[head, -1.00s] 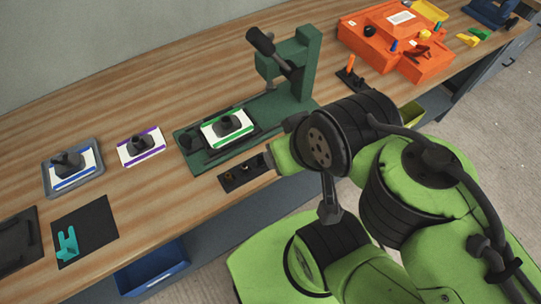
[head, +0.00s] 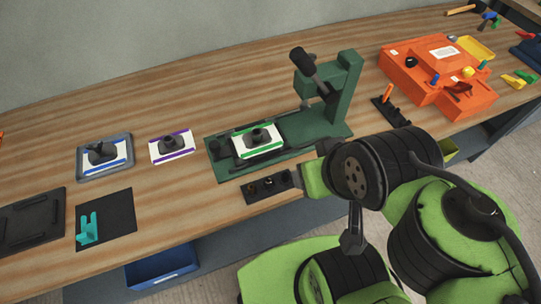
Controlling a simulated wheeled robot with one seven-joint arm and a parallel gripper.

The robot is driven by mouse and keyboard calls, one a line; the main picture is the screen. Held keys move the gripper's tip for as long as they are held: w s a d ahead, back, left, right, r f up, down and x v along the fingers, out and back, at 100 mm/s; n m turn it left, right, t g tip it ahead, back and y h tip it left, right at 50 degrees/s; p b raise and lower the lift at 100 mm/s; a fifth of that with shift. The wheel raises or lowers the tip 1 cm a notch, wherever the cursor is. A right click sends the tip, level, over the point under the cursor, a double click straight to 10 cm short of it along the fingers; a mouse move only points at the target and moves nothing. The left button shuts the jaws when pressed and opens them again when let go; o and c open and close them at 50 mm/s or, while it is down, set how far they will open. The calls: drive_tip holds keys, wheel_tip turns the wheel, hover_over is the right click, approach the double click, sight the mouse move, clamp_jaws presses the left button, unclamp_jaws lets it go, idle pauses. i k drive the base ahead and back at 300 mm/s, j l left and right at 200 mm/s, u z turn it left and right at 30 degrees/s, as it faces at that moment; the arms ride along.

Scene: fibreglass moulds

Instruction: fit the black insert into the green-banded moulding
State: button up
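The green-banded moulding (head: 243,153) is a white plate with green bands and a dark raised boss (head: 257,136). It lies on the base of a green press (head: 328,128). A small dark holder (head: 259,194) lies in front of the press base, with a few small round pieces standing in it. One piece (head: 268,182) looks black and may be the black insert; it is too small to be sure. My arm reaches in from the lower right, its nearest visible part just right of the holder.
A purple-banded moulding (head: 184,156) and a blue-banded one (head: 117,155) in a grey tray (head: 88,177) lie left of the press. A teal part (head: 89,230) lies on a black mat (head: 120,215). An orange case (head: 422,88) and an orange-handled tool stand right.

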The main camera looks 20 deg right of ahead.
sight(265, 138)
drive_tip(key=l+u, duration=0.25)
drive_tip(key=u, duration=0.2)
drive_tip(key=l+u, duration=0.2)
drive_tip(key=u, duration=0.2)
drive_tip(key=k+l+u, duration=0.1)
drive_tip(key=u, duration=0.35)
drive_tip(key=k+l+u, duration=0.1)
drive_tip(key=l+u, duration=0.3)
drive_tip(key=k+u, duration=0.15)
drive_tip(key=u, duration=0.3)
drive_tip(key=k+l+u, duration=0.1)
drive_tip(key=u, duration=0.3)
